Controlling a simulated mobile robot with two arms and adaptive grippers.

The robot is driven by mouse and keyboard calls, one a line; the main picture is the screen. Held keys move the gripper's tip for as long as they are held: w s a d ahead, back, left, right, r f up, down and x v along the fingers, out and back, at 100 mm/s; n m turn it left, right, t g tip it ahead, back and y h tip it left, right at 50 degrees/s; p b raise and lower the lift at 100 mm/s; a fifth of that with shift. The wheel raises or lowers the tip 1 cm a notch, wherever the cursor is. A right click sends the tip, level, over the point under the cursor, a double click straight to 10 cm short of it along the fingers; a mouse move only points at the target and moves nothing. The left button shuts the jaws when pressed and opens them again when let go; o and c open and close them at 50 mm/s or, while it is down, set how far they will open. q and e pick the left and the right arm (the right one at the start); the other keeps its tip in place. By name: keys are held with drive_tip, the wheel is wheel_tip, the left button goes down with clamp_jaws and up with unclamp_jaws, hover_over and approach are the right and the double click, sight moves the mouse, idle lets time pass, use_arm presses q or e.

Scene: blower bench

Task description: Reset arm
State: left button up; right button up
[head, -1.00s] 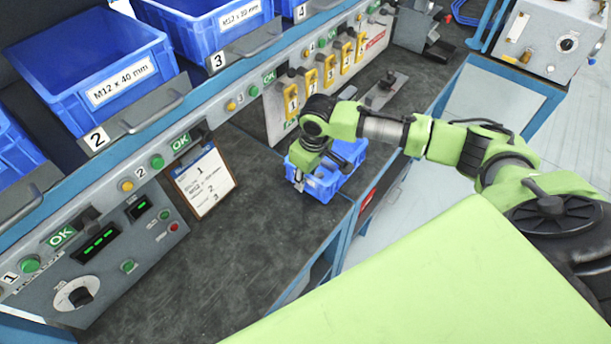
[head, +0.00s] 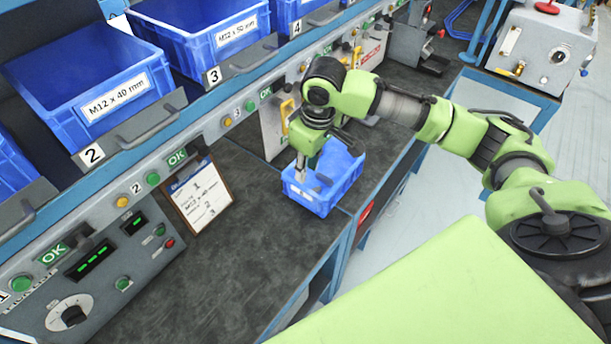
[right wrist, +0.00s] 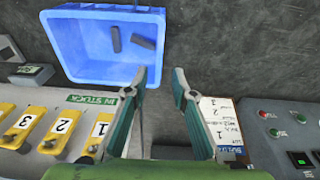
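My right arm reaches in from the right in the head view. My right gripper (head: 300,178) points down close to the small blue bin (head: 342,187) on the dark bench. In the right wrist view the gripper (right wrist: 157,76) is open, with clear space and nothing between its fingertips. The small blue bin (right wrist: 80,72) lies just beyond the left finger there, and two dark pieces (right wrist: 142,41) lie inside it. In the head view the arm hides part of the bin. My left gripper is not in view.
A clipboard (head: 201,193) leans on the panel with OK lights along the bench's back. Large blue bins (head: 85,75) stand on the shelf above. Yellow numbered units (right wrist: 100,127) stand near the gripper. The dark benchtop (head: 225,255) at front is mostly bare.

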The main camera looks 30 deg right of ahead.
drive_tip(key=shift+r, duration=0.25)
idle(0.3)
